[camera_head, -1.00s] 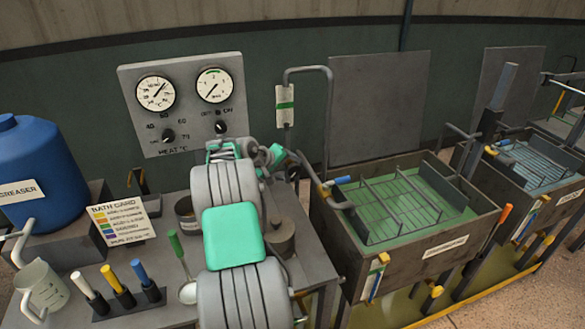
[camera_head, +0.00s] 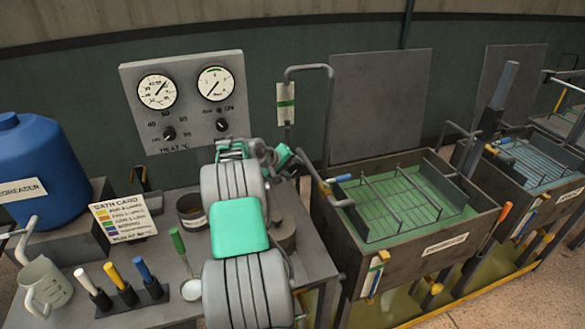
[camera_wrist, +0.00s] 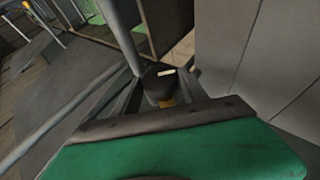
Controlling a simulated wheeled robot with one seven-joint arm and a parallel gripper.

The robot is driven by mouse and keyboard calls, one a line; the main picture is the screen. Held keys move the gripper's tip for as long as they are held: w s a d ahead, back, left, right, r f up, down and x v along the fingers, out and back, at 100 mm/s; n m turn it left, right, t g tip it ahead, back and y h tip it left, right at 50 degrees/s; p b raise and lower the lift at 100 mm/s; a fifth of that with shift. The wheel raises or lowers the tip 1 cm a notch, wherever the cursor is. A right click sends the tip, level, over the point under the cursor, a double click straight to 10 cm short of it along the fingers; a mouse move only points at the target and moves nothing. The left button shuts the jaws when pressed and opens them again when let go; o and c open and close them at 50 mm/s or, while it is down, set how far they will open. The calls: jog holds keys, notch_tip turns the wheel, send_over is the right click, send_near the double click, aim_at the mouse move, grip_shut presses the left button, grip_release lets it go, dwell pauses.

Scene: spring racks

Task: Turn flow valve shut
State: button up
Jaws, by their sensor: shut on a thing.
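In the wrist view, a dark round knob (camera_wrist: 158,74) with a short white mark on top sits between the fingers of my gripper (camera_wrist: 162,84). I take it for the flow valve. A bit of orange-yellow shows just below it. My gripper is shut on the knob, with a finger on each side. A grey pipe (camera_wrist: 122,35) rises beside it. In the head view, my arm hides most of my gripper, which is near the grey bent pipe (camera_head: 327,110) at the near tank's left edge. The knob cannot be made out there.
The near tank (camera_head: 365,262) holds green liquid and a wire rack. A blue-handled lever (camera_head: 343,178) is at its left corner. A gauge panel (camera_head: 190,132) stands behind the bench. A bath card (camera_head: 122,218), blue drum (camera_head: 35,185), jug (camera_head: 45,283) and several coloured-handled tools crowd the left.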

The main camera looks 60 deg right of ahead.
jog(key=c, duration=0.4)
jog(key=shift+o, duration=0.2)
jog(key=shift+d+r+y, duration=0.1)
jog(key=shift+y, duration=0.2)
jog(key=t+y, duration=0.2)
jog(key=s+m+t+y+b, duration=0.1)
jog(key=y, duration=0.1)
jog(key=shift+d+r+t, duration=0.2)
jog(key=shift+d+t, duration=0.1)
jog(key=t+y+p, duration=0.1)
jog(key=p, duration=0.1)
jog(key=shift+s+d+r+m+t+y+p, duration=0.15)
jog(key=shift+r+m+t+y+p, duration=0.1)
jog(key=shift+m+t+y+p, duration=0.15)
jog(key=shift+t+y+p, duration=0.3)
jog(key=shift+t+p, duration=0.1)
jog(key=shift+p, duration=0.5)
jog(key=shift+f+t+y+p, duration=0.15)
jog(key=shift+t+y+p, duration=0.2)
jog(key=shift+p, duration=0.45)
jog(key=shift+f, duration=0.15)
